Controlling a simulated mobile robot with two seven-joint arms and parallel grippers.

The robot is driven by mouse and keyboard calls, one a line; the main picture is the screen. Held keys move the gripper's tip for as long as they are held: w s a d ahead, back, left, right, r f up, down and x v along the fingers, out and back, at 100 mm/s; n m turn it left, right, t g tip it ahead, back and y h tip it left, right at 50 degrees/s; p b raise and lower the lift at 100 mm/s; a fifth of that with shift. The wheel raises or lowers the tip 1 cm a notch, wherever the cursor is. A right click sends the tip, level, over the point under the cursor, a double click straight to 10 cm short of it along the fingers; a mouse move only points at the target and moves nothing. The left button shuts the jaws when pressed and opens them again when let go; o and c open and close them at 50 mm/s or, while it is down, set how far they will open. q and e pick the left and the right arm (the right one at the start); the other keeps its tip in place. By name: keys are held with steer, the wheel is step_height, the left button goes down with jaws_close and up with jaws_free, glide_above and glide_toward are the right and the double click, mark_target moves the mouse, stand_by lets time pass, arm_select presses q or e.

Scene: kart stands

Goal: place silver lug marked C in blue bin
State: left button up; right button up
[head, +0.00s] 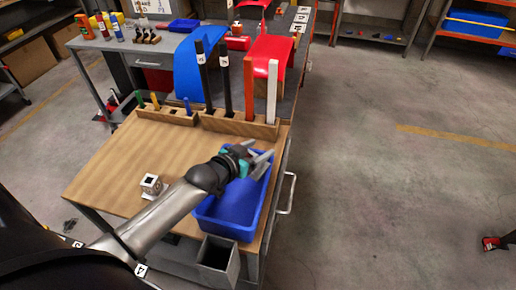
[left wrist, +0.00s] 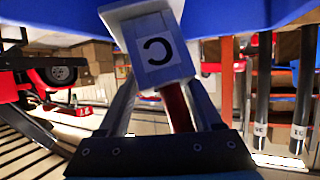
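The silver lug marked C (left wrist: 158,50) shows large in the left wrist view, its black letter on a white label turned upside down. My left gripper (head: 264,160) reaches in from the left over the blue bin (head: 203,212) on the wooden bench top. In the left wrist view the two fingers (left wrist: 160,92) close on the sides of the lug, with blue behind it. In the head view the lug is hard to make out at the fingertips. My right gripper is not in view.
A wooden rack (head: 237,126) with tall black, orange and white posts runs behind the bin. An open grey box (head: 218,262) sits at the front.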

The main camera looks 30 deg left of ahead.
arm_select(q)
steer(key=shift+o, duration=1.2)
steer(key=shift+r, duration=0.1)
